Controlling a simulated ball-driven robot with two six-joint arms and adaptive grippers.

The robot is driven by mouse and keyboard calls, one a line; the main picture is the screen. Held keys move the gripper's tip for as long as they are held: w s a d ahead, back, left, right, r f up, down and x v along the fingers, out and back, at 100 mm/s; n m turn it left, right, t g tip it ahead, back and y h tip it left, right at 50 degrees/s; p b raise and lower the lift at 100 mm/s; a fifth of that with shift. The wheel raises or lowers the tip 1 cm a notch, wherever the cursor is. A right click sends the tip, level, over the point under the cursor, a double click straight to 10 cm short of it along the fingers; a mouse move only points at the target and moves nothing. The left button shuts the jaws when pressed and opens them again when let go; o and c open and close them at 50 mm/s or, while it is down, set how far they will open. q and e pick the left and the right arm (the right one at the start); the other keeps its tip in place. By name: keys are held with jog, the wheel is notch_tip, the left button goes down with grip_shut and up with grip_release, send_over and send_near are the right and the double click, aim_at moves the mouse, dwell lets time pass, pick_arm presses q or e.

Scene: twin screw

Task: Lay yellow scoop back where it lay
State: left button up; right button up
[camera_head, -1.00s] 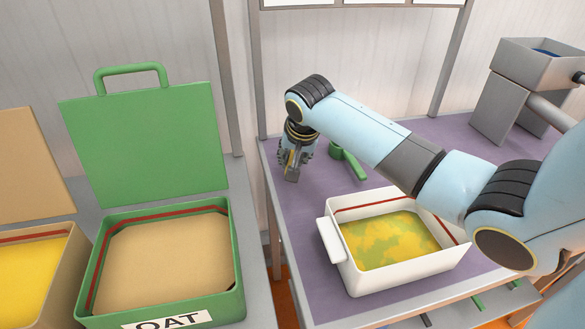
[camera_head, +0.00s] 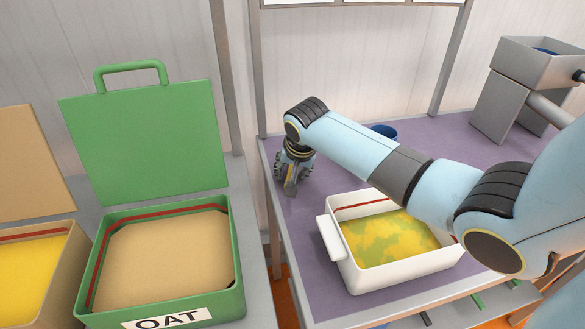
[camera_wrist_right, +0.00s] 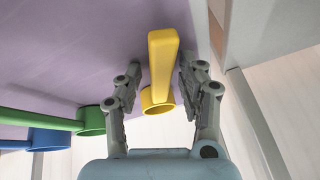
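The yellow scoop (camera_wrist_right: 162,58) shows in the right wrist view, its handle pointing up the picture and its round cup nearer my palm. My right gripper (camera_wrist_right: 161,68) has its two fingers apart on either side of the scoop, with a visible gap between the handle and each finger. The scoop is at the purple tabletop (camera_wrist_right: 90,45); whether it rests fully on it I cannot tell. My left gripper is not in view.
A green scoop (camera_wrist_right: 92,121) and a blue scoop (camera_wrist_right: 50,139) lie beside the yellow one. A white bin (camera_head: 335,255) with yellow-green contents stands at the table's front. The open green OAT box (camera_head: 238,270) is left, across a gap. A grey hopper machine (camera_head: 500,105) stands at right.

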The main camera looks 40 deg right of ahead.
jog(key=p+v, duration=0.1)
jog(key=v, duration=1.1)
jog(key=shift+p, duration=0.3)
jog(key=shift+r, duration=0.1)
jog(key=shift+s, duration=0.1)
